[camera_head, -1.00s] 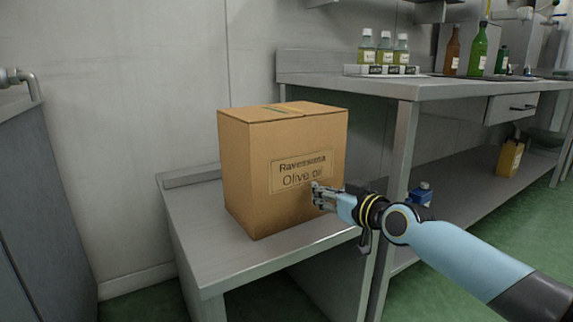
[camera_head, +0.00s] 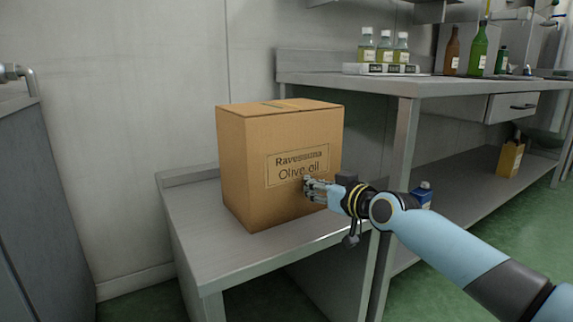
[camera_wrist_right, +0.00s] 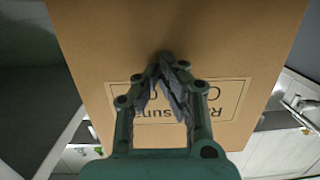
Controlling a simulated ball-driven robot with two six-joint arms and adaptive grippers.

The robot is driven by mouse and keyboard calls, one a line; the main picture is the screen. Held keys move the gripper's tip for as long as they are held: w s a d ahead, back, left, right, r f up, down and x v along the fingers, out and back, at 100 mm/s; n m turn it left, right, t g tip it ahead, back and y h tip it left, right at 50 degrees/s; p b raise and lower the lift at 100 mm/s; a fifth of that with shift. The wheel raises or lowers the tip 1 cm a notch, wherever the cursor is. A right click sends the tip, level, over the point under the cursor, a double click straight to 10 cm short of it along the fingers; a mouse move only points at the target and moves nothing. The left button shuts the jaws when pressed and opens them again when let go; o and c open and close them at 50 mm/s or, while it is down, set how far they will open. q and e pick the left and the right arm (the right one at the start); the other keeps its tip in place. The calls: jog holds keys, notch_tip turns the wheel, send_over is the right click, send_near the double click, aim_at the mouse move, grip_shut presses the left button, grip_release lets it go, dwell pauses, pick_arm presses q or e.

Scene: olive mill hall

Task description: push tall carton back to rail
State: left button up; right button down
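The tall carton (camera_head: 243,165) is a brown, closed box labelled "Ravessuna Olive oil". It stands upright on a low steel bench (camera_head: 215,255) in the head view. The bench's raised back rail (camera_head: 188,175) shows to the left of the carton; behind the carton it is hidden, so I cannot tell the remaining gap. My right gripper (camera_head: 308,187) is at the lower right of the label, its fingertips against or very near the front face. In the right wrist view the fingertips (camera_wrist_right: 165,65) meet, with nothing between them, and the carton (camera_wrist_right: 240,35) fills the background. My left gripper is not in view.
A taller steel table (camera_head: 350,82) stands to the right, bearing several bottles. A blue-capped container (camera_head: 423,197) and a yellow carton (camera_head: 509,159) are on its lower shelf. A grey cabinet (camera_head: 45,200) stands at the left. The bench is bare in front of the carton.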

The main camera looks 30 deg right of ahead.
jog(key=shift+r+b+x, duration=0.2)
jog(key=shift+b+x, duration=0.45)
jog(key=shift+x, duration=0.7)
jog(key=shift+r+b+x, duration=0.25)
jog(key=shift+b+x, duration=0.4)
jog(key=shift+x, duration=0.7)
jog(key=p+v, duration=0.1)
jog(key=v, duration=0.1)
jog(key=p+v, duration=0.1)
jog(key=v, duration=0.1)
jog(key=p+v, duration=0.1)
jog(key=v, duration=0.1)
jog(key=shift+s+f, duration=0.35)
jog(key=shift+s, duration=0.1)
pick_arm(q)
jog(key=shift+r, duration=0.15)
pick_arm(e)
jog(key=shift+s+f, duration=0.1)
